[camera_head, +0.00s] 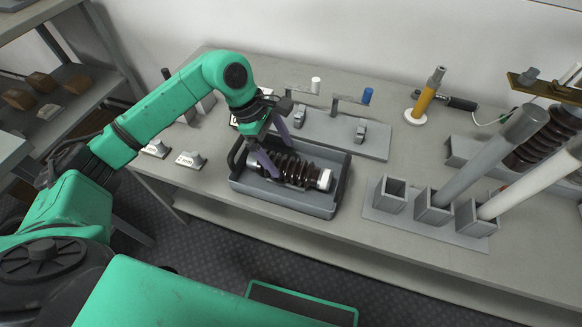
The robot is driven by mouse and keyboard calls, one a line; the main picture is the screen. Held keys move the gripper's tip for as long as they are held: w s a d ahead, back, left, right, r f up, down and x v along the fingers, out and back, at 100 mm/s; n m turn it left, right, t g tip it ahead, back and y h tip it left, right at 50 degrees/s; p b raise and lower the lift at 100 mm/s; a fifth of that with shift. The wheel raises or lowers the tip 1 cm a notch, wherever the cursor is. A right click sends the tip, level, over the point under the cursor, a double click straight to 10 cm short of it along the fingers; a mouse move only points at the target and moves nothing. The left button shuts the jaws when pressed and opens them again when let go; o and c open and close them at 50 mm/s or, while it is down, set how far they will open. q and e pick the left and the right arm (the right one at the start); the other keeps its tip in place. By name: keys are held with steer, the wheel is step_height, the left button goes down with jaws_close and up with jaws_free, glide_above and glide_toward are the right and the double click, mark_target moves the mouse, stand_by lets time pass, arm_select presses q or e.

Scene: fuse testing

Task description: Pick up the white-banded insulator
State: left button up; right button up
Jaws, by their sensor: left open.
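The white-banded insulator (297,170), a dark brown ribbed cylinder with a white band (324,180) at its right end, lies on its side in a dark grey tray (332,203) on the bench. My left arm comes in from the left and reaches down to the tray. My left gripper (274,149) is open, its purple-grey fingers pointing down at the insulator's left part. One finger is in front of the insulator and the other behind it. I cannot tell whether they touch it. My right gripper is not in view.
Behind the tray is a grey plate (375,150) with white-handled and blue-handled cranks. To the right, square grey sockets (434,207) hold slanted grey and white rods. Another brown insulator (540,145) stands farther right. Small labelled blocks (190,160) lie left of the tray.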

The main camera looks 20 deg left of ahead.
mark_target(285, 161)
arm_select(q)
steer(key=x, duration=0.4)
steer(key=shift+d+f, duration=0.2)
steer(key=shift+f, duration=0.15)
jaws_close()
steer(key=shift+r, duration=0.1)
